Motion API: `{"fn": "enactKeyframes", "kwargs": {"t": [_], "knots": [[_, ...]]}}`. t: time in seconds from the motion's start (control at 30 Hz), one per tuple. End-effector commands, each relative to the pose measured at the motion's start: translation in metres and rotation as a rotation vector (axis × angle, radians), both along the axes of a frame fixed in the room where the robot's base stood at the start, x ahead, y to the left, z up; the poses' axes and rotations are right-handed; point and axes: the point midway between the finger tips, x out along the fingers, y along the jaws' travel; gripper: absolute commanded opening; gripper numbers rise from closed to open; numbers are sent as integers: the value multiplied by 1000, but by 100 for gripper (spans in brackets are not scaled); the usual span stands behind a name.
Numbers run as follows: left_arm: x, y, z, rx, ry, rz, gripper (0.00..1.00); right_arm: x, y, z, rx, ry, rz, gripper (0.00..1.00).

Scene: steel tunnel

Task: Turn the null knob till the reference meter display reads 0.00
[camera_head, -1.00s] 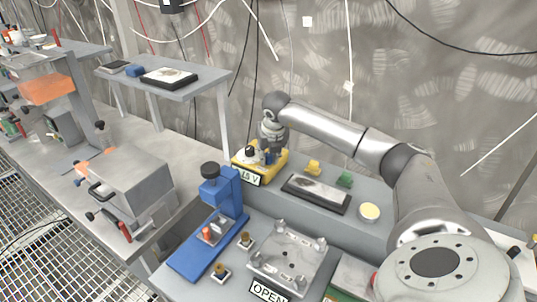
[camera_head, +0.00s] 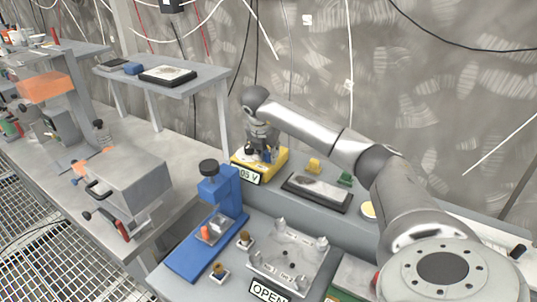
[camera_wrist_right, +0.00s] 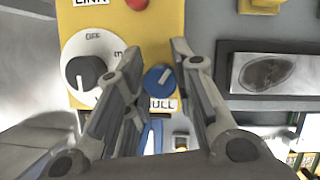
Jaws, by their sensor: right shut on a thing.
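The yellow reference meter (camera_head: 277,160) stands on the grey bench by the wall. Its front display (camera_head: 247,176) shows digits ending in "05 V"; the left part is hard to read. My right gripper (camera_head: 264,153) reaches down over the meter's top. In the right wrist view, the blue null knob (camera_wrist_right: 159,79) with a white pointer line sits between the fingers of my right gripper (camera_wrist_right: 156,60), which is shut on it. The label beside it is partly covered and ends in "ULL". My left gripper is not in view.
A black selector knob (camera_wrist_right: 85,73) on a white dial sits close beside the left finger. A black-framed sample tray (camera_head: 317,193), a blue press (camera_head: 213,220) and a grey fixture plate (camera_head: 288,255) stand nearby on the bench.

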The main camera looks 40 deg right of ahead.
Motion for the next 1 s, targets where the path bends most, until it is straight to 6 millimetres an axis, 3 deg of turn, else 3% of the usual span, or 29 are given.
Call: {"fn": "enactKeyframes", "kwargs": {"t": [0.4, 0.9, 0.93, 1.0], "knots": [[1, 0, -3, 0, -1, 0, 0, 1, 0, 2, -1, -5, -175, 0], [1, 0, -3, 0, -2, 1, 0, 1, 0, 2, -1, -6, -193, 0], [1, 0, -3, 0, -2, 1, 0, 1, -1, 2, -1, -6, -193, 26], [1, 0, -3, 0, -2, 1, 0, 1, 0, 2, -1, -6, -193, 36]]}}
